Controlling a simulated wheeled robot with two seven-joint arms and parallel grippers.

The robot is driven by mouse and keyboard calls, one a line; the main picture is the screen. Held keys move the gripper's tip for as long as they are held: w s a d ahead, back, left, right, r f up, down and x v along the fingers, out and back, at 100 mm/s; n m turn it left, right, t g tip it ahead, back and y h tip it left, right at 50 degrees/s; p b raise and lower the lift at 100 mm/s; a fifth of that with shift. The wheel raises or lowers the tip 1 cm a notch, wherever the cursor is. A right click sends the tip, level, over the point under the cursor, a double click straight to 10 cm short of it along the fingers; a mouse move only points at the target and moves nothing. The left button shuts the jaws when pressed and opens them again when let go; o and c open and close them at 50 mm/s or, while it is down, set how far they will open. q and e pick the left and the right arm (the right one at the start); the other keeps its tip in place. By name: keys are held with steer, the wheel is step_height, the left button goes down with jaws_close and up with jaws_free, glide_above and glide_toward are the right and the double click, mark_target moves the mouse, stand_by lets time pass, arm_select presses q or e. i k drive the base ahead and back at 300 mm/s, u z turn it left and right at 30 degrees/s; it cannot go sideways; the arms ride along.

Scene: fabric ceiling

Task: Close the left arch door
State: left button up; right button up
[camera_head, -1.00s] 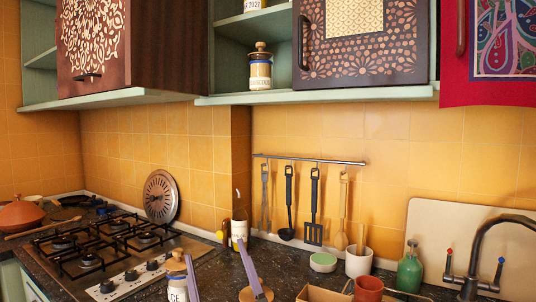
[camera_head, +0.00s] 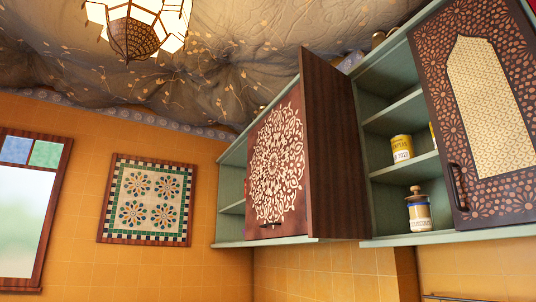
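A cabinet door with a pale arch-shaped lattice panel (camera_head: 490,110) is at the upper right, in a dark frame with copper-coloured cut-out patterns. Its dark handle (camera_head: 458,187) is on its left edge. The shelves (camera_head: 398,125) to the left of this door are uncovered. The door's right edge is cut off by the picture, so I cannot tell its exact angle. Neither of my grippers is in view.
A jar (camera_head: 418,210) and a yellow tin (camera_head: 402,148) stand on the open shelves. A door with a white round pattern (camera_head: 276,166) and a plain brown panel (camera_head: 335,145) are to the left. A lamp (camera_head: 136,28) hangs from the fabric ceiling.

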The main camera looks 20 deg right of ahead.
mark_target(337, 206)
steer(key=u, duration=0.55)
steer(key=i, duration=2.75)
steer(key=z, duration=3.4)
